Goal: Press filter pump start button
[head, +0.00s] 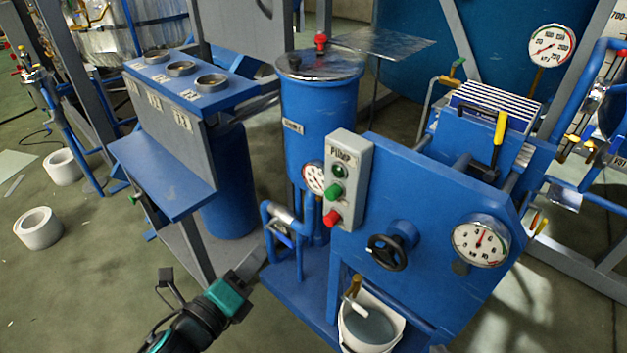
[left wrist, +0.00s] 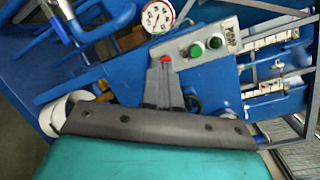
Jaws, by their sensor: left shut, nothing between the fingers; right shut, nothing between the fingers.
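The grey pump control box (head: 352,168) is mounted upright at the left edge of the blue filter unit panel, with a "PUMP" label on top. It carries a dark green indicator (head: 340,171), a protruding green button (head: 334,191) and a red button (head: 332,217) below. My left gripper (head: 262,254) is shut and empty, below and to the left of the box, apart from it. In the left wrist view, its closed fingers (left wrist: 165,66) overlap the red button (left wrist: 166,58); the green button (left wrist: 196,50) shows to their right. My right gripper is not in view.
A small gauge (head: 314,178) and blue pipes sit just left of the box. A black handwheel (head: 387,252) and larger gauge (head: 481,240) are on the panel. A white bucket (head: 369,325) stands below.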

